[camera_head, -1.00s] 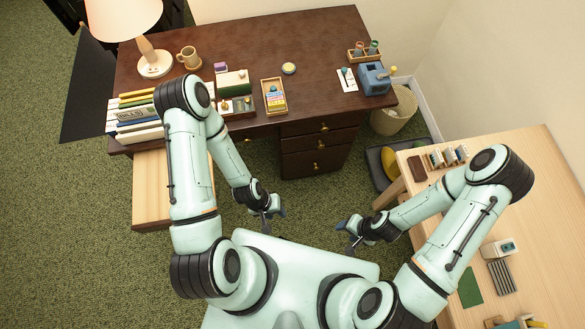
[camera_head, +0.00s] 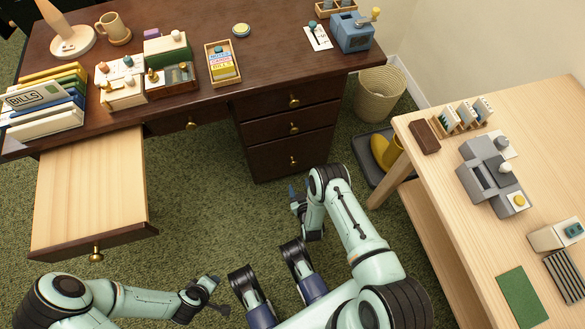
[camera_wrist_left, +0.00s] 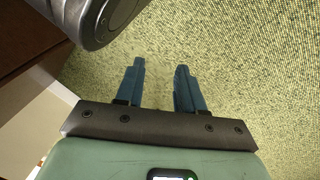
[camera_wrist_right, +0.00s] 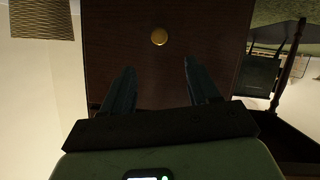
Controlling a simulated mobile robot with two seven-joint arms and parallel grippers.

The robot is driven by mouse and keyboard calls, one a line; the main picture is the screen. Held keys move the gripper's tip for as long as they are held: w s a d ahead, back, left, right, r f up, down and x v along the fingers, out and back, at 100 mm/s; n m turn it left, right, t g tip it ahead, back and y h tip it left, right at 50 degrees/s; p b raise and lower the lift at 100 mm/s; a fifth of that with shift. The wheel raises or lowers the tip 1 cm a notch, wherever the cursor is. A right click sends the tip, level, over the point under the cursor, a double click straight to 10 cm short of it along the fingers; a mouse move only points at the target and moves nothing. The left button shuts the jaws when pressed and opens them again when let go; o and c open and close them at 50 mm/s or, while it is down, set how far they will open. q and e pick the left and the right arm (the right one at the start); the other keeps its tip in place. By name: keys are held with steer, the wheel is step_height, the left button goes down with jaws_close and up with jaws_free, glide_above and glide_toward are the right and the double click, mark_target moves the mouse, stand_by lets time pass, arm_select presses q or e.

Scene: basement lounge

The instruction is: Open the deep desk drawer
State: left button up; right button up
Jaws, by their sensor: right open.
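The dark wood desk (camera_head: 140,62) has a stack of drawers at its right, each with a round brass knob. The lowest and tallest front, the deep drawer (camera_head: 270,160), is shut; its knob (camera_head: 293,161) shows. My right gripper (camera_head: 293,194) is low in front of this stack, fingers apart and empty. In the right wrist view a brass knob (camera_wrist_right: 159,36) on a dark front lies just beyond the open fingertips (camera_wrist_right: 158,64), apart from them. My left gripper (camera_head: 212,292) is open and empty over the carpet, also in the left wrist view (camera_wrist_left: 158,68).
A wide, pale, empty drawer (camera_head: 90,190) stands pulled out at the desk's left. A wicker basket (camera_head: 380,97) and a dark tray with yellow boots (camera_head: 385,150) are right of the drawers. A light wood table (camera_head: 465,240) flanks me at right.

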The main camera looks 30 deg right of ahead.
mark_target(294, 164)
steer(key=b+x, duration=0.4)
steer(key=x, duration=0.7)
steer(key=shift+w+d+b, duration=0.15)
steer(key=shift+w+b, duration=0.15)
steer(key=shift+b, duration=0.1)
arm_select(q)
steer(key=s+a+f+g, duration=0.1)
steer(key=s+f+g, duration=0.3)
steer(key=s+f, duration=0.3)
steer(key=shift+s+a+f+n, duration=0.15)
steer(key=shift+s+a+n, duration=0.2)
steer(key=shift+s, duration=1.7)
arm_select(e)
steer(key=shift+w+d+f, duration=0.2)
steer(key=shift+w, duration=0.35)
arm_select(q)
steer(key=shift+d, duration=0.1)
arm_select(e)
jaws_close()
